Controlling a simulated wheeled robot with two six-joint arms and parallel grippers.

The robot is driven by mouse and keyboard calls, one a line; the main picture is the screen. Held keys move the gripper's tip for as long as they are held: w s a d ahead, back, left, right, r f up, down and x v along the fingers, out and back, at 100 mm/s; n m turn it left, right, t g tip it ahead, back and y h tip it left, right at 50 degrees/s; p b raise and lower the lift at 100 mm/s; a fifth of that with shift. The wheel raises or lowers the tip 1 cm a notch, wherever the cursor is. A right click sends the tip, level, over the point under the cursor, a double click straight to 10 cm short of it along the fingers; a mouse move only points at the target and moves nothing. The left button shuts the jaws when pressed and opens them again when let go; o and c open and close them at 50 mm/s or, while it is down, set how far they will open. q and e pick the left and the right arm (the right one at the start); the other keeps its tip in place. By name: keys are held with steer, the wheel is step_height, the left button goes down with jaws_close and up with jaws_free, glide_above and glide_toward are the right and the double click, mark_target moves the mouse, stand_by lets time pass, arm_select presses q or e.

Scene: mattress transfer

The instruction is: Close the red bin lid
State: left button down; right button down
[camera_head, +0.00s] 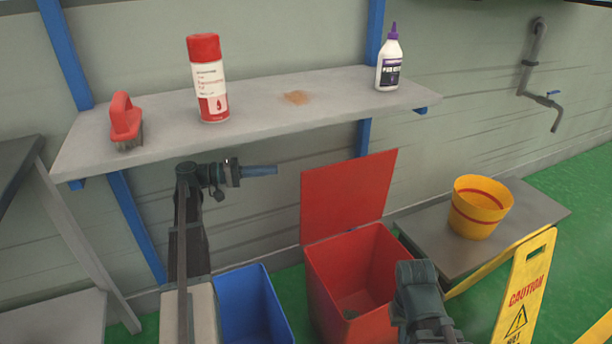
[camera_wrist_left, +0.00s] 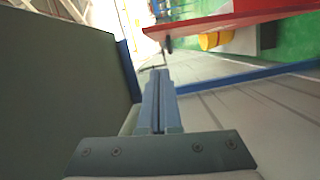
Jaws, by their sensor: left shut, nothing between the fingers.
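The red bin (camera_head: 330,285) stands on the floor with its red lid (camera_head: 345,190) raised upright at the back, so the bin is open. A small dark item lies inside it. My left gripper (camera_head: 274,170) is shut and empty, pointing right, with its blue fingers just left of the lid's upper left edge and apart from it. In the left wrist view the shut fingers (camera_wrist_left: 159,78) point toward a red panel, the lid (camera_wrist_left: 240,18), across the top. My right arm shows in front of the bin's right side, but its fingers are not visible.
A blue bin (camera_head: 255,305) stands left of the red one. Above is a shelf (camera_head: 260,110) with a brush (camera_head: 125,118), red spray can (camera_head: 208,80) and white bottle (camera_head: 389,62). At right are a yellow bucket (camera_head: 480,207) on a low table and a caution sign (camera_head: 522,290).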

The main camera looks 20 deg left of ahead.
mark_target(302, 178)
arm_select(q)
steer(key=w+d, duration=0.1)
steer(key=d, duration=0.2)
steer(key=w+d, duration=0.1)
steer(key=d, duration=0.3)
steer(key=w+d, duration=0.1)
steer(key=d, duration=0.2)
steer(key=shift+d+f+b, duration=0.3)
steer(key=shift+s+d+f, duration=0.1)
steer(key=shift+s+d, duration=0.25)
steer(key=shift+d, duration=0.1)
steer(key=shift+s, duration=0.1)
